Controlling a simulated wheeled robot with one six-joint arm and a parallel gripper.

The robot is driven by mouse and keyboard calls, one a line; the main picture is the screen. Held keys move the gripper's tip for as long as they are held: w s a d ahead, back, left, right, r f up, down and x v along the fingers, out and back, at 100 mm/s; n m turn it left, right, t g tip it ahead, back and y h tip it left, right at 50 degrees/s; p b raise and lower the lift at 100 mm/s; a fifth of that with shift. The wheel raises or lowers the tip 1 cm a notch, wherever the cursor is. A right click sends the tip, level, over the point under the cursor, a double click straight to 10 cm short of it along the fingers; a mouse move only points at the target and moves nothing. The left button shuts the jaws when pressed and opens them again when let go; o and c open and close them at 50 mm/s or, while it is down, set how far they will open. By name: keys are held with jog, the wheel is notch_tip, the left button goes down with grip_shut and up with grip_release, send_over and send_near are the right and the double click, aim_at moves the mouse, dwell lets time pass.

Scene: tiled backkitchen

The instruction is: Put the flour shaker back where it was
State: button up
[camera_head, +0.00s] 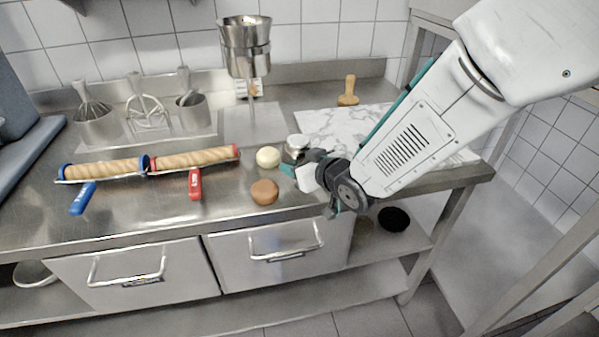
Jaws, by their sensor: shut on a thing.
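The flour shaker (297,144) is a small metal can with a pale top, in the middle of the head view. My gripper (291,166) comes in from the right and is shut on it. The fingers hide the shaker's lower part, so I cannot tell whether it touches the steel worktop (225,219) or hangs just above it. The shaker looks roughly upright, at the left edge of the marble slab (322,122).
A metal funnel (244,45) stands behind. A wooden-handled tool (348,91) stands behind the slab. Long bread rolls (104,168) and utensil pots (98,125) fill the left side.

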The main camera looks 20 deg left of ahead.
notch_tip(320, 180, down, 3)
jog(key=shift+s+d+f, duration=0.1)
jog(key=shift+f, duration=0.05)
jog(key=shift+f, duration=0.1)
jog(key=o, duration=1)
jog(key=shift+o, duration=0.2)
